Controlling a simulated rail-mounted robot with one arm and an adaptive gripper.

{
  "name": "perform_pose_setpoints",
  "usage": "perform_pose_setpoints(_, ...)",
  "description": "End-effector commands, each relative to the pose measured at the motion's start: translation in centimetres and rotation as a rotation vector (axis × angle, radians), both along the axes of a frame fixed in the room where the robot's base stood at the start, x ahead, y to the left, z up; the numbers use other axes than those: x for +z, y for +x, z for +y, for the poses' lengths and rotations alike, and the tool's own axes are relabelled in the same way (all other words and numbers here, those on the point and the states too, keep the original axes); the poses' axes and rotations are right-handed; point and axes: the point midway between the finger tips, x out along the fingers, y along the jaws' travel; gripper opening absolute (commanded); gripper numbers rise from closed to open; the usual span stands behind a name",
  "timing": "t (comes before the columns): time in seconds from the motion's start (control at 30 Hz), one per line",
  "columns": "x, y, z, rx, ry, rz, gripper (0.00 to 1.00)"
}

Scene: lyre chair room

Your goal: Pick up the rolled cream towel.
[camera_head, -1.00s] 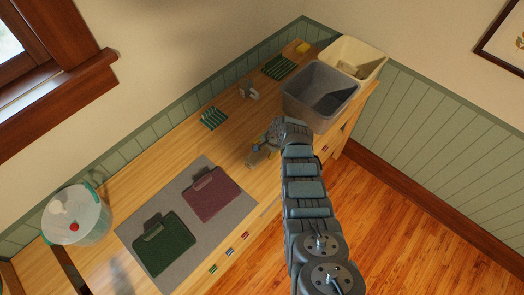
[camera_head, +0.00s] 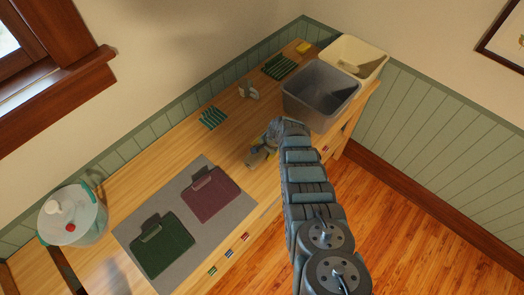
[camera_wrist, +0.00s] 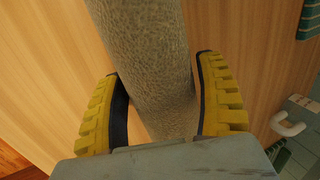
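The rolled towel (camera_wrist: 150,50), pale grey-cream with a rough weave, runs from the top edge down between my fingers in the wrist view. My gripper (camera_wrist: 162,105) is open, with one yellow-ridged, dark-padded finger on each side of the towel. A narrow gap with wood shows beside the left finger; the right finger is very near or touching the towel, I cannot tell which. The towel's lower end is hidden behind my gripper's grey body. In the head view my gripper (camera_head: 260,156) is low over the wooden counter, and I cannot clearly make out the towel there.
A grey bin (camera_head: 318,78) and a cream bin (camera_head: 372,62) stand beyond my gripper. A grey mat (camera_head: 196,240) bears a green board (camera_head: 165,250) and a maroon board (camera_head: 212,200). Green racks (camera_head: 213,117) and a small grey-white item (camera_head: 249,92) are nearby. A lidded tub (camera_head: 85,228) is far left.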

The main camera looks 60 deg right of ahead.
Motion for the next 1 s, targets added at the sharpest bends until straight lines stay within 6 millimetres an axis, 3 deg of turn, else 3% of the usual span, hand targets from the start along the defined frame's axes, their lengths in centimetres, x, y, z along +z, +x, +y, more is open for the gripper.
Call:
perform_pose_setpoints(0.03, 0.0, 0.0, 0.0, 0.000, 0.000, 0.000, 0.56)
perform_pose_setpoints(0.17, 0.0, 0.0, 0.0, 0.000, 0.000, 0.000, 0.18)
perform_pose_setpoints(0.57, 0.2, 0.0, 0.0, 0.000, 0.000, 0.000, 0.17)
perform_pose_setpoints(1.0, 3.3, 0.1, 0.1, 0.000, -0.004, -0.003, 0.17)
